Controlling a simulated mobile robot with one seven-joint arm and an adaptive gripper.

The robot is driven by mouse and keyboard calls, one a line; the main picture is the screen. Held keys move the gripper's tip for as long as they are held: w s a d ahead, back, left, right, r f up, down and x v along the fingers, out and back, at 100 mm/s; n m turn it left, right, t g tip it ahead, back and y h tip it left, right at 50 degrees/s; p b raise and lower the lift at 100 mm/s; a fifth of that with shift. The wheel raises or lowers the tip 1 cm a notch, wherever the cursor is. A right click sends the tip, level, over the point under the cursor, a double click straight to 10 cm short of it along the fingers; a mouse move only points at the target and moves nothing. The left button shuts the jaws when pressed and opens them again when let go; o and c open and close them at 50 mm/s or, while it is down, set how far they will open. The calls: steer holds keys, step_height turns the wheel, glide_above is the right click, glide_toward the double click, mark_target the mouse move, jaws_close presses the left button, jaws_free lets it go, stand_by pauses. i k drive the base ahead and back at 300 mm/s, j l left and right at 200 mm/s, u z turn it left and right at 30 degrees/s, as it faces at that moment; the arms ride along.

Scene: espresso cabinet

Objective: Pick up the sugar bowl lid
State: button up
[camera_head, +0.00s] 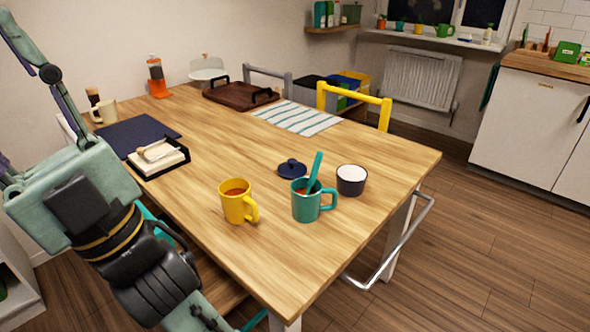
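The sugar bowl lid (291,169) is a dark blue disc with a small knob on top. It lies knob up on the wooden table, just behind the teal mug. The sugar bowl (351,184) is dark, open and filled with white sugar, to the right of the lid and apart from it. My arm (95,215) shows at the left, in front of the table, and runs out of the bottom edge. I cannot make out my gripper's fingers in this view.
A teal mug (305,206) with a teal utensil standing in it is close in front of the lid. A yellow mug (236,205) is at its front left. The wooden table (215,135) is clear left of the lid. A striped cloth (298,118) lies behind.

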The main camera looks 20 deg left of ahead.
mark_target(291, 168)
steer(key=i+l+u, duration=0.1)
steer(key=u, duration=0.3)
steer(key=l+u, duration=0.2)
steer(key=u, duration=0.25)
steer(key=i+l+u, duration=0.1)
steer(key=u, duration=0.3)
steer(key=l+u, duration=0.3)
steer(key=l, duration=0.35)
steer(key=l+u, duration=0.3)
steer(key=l, duration=1.2)
steer(key=l+u, duration=0.1)
steer(key=l, duration=0.8)
steer(key=k, duration=0.05)
